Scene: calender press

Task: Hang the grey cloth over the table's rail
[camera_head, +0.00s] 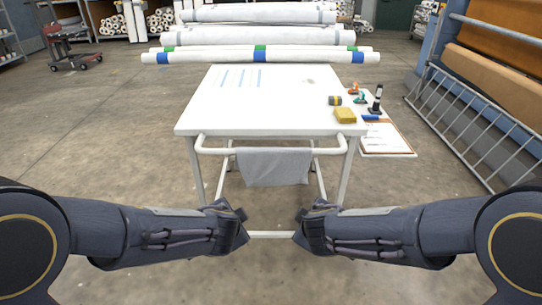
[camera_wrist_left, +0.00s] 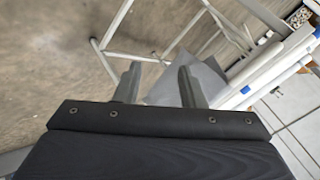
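The grey cloth (camera_head: 275,168) hangs at the middle of the white rail (camera_head: 215,151) on the table's (camera_head: 285,110) near side. Its top edge is level with the rail and its lower edge hangs free below. Whether a flap lies behind the rail is hidden. My left gripper (camera_head: 243,226) is in front of and below the cloth, apart from it. In the left wrist view its two fingers (camera_wrist_left: 158,82) are spread, with the cloth (camera_wrist_left: 205,82) beyond them. My right gripper (camera_head: 300,226) is at the same height to the right; its fingers are not clear.
On the table's right side are a yellow sponge (camera_head: 345,115) and small tools. A clipboard (camera_head: 387,138) lies beside the table. White rolls (camera_head: 260,56) lie behind it. A metal rack (camera_head: 475,115) stands at the right.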

